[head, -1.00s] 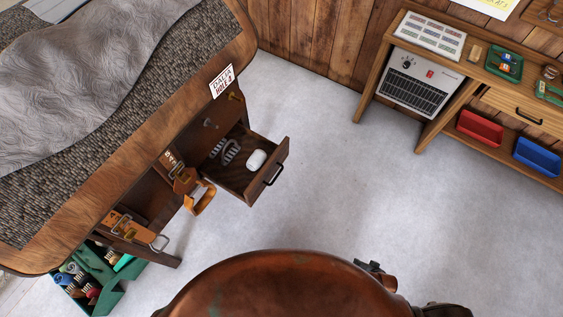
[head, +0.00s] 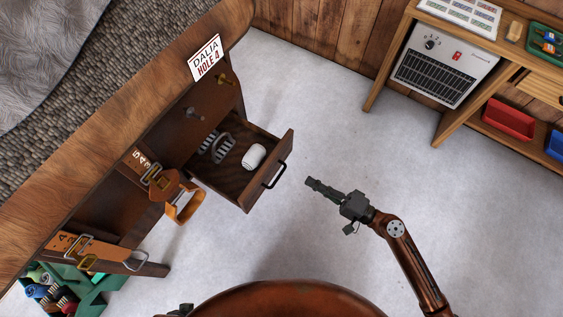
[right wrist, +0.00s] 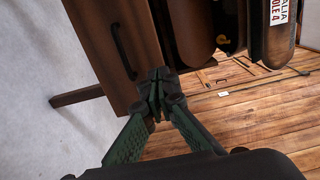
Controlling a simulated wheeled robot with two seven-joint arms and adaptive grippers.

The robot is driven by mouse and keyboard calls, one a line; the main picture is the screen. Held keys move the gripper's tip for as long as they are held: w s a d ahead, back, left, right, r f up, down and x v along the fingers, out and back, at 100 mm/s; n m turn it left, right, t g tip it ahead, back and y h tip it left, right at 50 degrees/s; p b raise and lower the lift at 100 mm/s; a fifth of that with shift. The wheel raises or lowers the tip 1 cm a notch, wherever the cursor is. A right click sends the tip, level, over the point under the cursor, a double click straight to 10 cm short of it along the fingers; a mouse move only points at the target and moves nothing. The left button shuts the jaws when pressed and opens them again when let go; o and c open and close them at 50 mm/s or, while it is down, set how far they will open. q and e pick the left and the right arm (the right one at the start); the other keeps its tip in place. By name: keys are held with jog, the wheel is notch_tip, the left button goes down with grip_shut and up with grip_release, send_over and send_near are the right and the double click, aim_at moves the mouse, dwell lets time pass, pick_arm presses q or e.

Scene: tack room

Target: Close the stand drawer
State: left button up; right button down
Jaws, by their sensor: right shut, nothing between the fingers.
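The stand drawer (head: 232,192) is pulled out from the dark wooden stand (head: 180,130) at left in the head view. A white rounded item (head: 254,156) and grey horseshoe-like pieces (head: 216,146) lie in it. Its front carries a dark bar handle (head: 275,175). My right gripper (head: 310,182) is shut and empty, a short way right of the handle and apart from it in the head view. In the right wrist view the shut fingertips (right wrist: 158,82) appear in front of the drawer front (right wrist: 105,45) and its handle (right wrist: 122,52).
Leather straps with buckles (head: 175,190) hang on the stand left of the drawer. A green caddy (head: 85,290) stands on the floor at lower left. A shelf unit with a heater (head: 444,68) and red bin (head: 508,119) stands at right. The floor between is clear.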

aim_at(273, 160)
jog(key=x, duration=1.2)
jog(key=shift+w, duration=0.1)
jog(key=shift+a, duration=0.1)
